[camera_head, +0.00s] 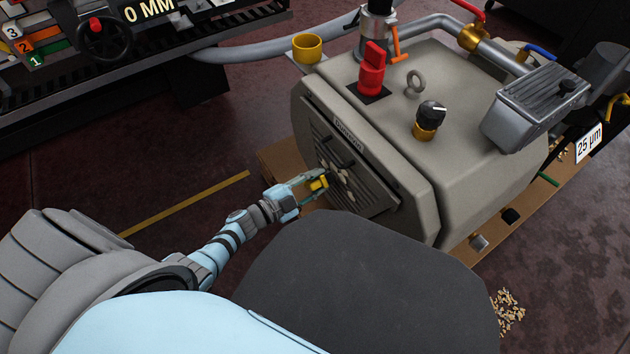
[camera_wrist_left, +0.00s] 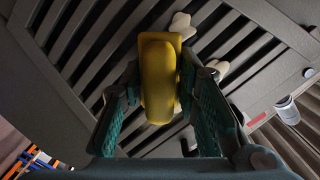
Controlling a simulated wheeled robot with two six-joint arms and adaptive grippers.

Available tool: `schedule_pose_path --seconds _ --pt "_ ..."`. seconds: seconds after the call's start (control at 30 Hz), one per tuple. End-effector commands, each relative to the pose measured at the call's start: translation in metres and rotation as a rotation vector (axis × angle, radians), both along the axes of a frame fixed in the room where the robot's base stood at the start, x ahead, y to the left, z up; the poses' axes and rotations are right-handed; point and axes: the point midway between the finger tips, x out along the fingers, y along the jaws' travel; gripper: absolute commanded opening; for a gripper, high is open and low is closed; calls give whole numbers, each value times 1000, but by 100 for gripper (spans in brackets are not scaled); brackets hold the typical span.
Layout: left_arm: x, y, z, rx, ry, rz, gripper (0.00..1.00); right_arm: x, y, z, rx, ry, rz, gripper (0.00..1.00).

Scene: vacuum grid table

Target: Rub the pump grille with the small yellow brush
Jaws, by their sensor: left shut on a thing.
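The pump (camera_head: 455,120) is a large beige-grey box with a dark slatted grille (camera_head: 375,190) on its front-left face. The grille fills most of the left wrist view (camera_wrist_left: 90,50), with pale patches (camera_wrist_left: 215,70) on its slats. My left gripper (camera_head: 318,180) is at the grille's left part, shut on the small yellow brush (camera_head: 319,184). In the left wrist view the brush (camera_wrist_left: 158,80) sits between the green-padded fingers, its far end over the slats. I cannot tell whether it touches them. My right gripper is not in view.
A red switch (camera_head: 372,75), a black knob (camera_head: 431,115) and a lifting eye stand on the pump's top. A yellow cup (camera_head: 307,47) is at its back left corner. Wood-coloured bits (camera_head: 508,305) lie on the floor at right. The floor left of the pump is open.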

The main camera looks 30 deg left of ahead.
Motion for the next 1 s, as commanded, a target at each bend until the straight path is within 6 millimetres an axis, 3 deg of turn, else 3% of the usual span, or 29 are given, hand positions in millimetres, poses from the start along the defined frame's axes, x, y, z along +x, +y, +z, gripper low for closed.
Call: schedule_pose_path --seconds 1.0 --pt "15 -11 0 -1 0 -1 6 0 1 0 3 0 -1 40"
